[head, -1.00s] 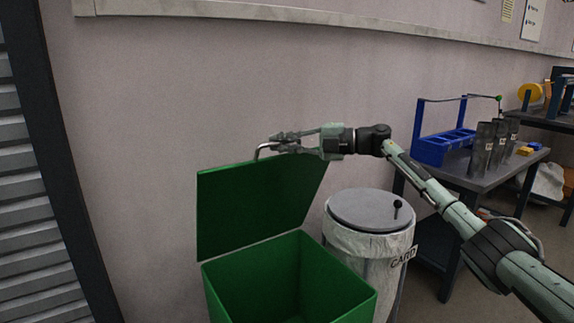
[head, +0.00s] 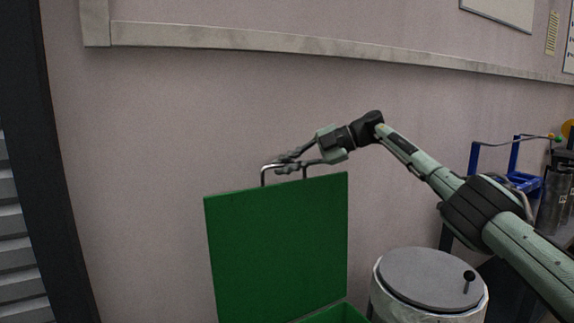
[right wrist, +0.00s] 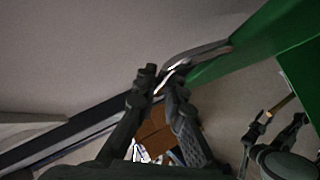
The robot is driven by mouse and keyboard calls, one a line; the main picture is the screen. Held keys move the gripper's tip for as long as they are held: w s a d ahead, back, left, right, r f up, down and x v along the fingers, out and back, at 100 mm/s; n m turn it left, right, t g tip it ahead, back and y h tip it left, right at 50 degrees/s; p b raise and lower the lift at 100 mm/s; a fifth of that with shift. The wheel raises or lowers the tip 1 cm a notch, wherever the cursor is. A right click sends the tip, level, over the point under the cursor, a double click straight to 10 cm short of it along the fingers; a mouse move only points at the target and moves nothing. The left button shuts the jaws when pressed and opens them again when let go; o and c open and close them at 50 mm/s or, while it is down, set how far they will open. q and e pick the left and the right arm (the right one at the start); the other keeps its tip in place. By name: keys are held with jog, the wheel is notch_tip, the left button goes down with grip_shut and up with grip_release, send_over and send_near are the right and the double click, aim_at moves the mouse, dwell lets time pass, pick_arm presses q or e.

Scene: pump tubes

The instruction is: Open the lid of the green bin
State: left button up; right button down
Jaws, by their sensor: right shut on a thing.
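The green bin's lid (head: 278,245) stands raised, close to upright, in front of the wall. A grey metal handle (head: 264,176) sticks up from its top edge. My right gripper (head: 290,163) is shut on the handle's upper bar, and its fingers partly cover it. In the right wrist view the fingers (right wrist: 160,85) close around the bar beside the green lid (right wrist: 250,50). Only a sliver of the bin body (head: 338,314) shows at the bottom of the head view. A dark gripper-like shape, apparently my left gripper (right wrist: 278,122), shows at the right wrist view's right; its jaw state is unclear.
A grey-lidded round can (head: 430,278) stands right of the bin. A blue rack (head: 522,180) is farther right. The pale wall (head: 170,150) is close behind the lid, with a rail (head: 300,43) along it. A dark post and grey slats are at the left.

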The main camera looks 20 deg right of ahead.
jog(key=shift+w+r, duration=0.2)
jog(key=c, duration=1.9)
grip_release()
jog(key=shift+a, duration=0.1)
jog(key=shift+c, duration=0.2)
jog(key=o, duration=0.3)
jog(key=shift+w+a+f, duration=0.15)
jog(key=shift+w+f, duration=0.05)
jog(key=shift+w, duration=0.05)
jog(key=shift+o, duration=0.2)
jog(key=shift+s, duration=0.1)
jog(key=v, duration=1.2)
